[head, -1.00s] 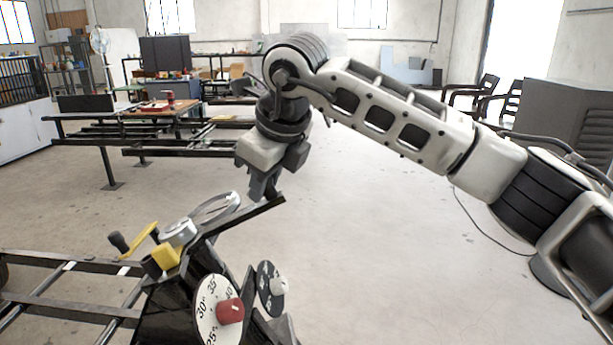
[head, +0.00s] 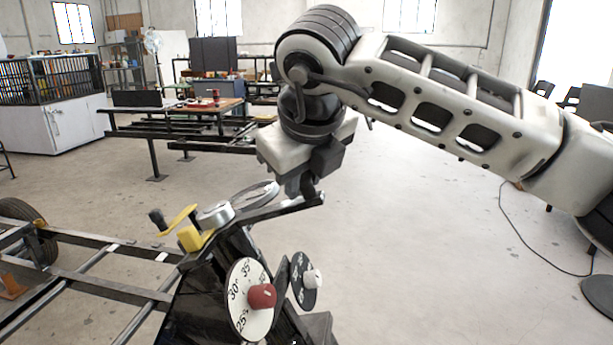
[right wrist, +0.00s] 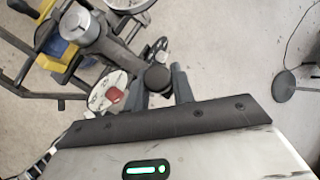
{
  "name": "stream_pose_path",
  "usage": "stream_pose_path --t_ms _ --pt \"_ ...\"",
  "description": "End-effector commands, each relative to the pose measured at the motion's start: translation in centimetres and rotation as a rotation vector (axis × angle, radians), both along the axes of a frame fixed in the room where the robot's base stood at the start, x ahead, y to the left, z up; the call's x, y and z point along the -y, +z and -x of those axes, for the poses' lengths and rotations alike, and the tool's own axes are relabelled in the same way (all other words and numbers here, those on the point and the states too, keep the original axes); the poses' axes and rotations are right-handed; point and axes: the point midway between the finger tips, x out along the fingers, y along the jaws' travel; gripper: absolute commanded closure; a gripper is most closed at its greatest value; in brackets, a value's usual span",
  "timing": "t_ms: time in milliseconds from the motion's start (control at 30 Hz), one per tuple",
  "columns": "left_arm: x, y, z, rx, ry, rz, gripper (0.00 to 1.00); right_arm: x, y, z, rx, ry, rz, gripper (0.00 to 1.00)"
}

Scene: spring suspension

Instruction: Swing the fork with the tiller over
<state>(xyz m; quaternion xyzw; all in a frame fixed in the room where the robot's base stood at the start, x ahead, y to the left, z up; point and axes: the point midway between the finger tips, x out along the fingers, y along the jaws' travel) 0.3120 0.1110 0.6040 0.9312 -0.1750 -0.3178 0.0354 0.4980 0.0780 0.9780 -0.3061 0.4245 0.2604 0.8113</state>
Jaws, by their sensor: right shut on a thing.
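The tiller (head: 272,211) is a dark bar. It reaches out to the right from the top of the black rig that carries the dials. My right gripper (head: 304,191) is shut on its outer end, coming down from above. In the right wrist view the fingers (right wrist: 162,86) stand on either side of a round dark knob (right wrist: 158,77) at the bar's end. The fork itself I cannot clearly tell apart from the dark frame parts below the bar. My left gripper is not in view.
A white numbered dial (head: 246,312) with a red knob and a black dial (head: 311,289) with a white knob stand below the tiller. A yellow crank (head: 177,221) and yellow block (head: 194,237) sit to its left.

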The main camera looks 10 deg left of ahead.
Motion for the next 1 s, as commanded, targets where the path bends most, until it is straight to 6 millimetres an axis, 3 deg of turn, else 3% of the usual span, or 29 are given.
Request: stream_pose_path --t_ms 33,100,533,1000 --pt "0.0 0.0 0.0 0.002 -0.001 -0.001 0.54 0.0 0.1 0.0 0.003 0.0 -0.002 0.73" --pt "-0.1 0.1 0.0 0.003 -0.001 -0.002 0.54 0.0 0.1 0.0 0.002 0.001 -0.002 0.54" --pt "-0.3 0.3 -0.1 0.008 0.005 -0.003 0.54 0.2 1.0 0.5 0.002 0.001 -0.001 0.54" --pt "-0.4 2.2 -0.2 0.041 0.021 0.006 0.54 1.9 10.1 5.8 0.006 0.002 -0.002 0.54"
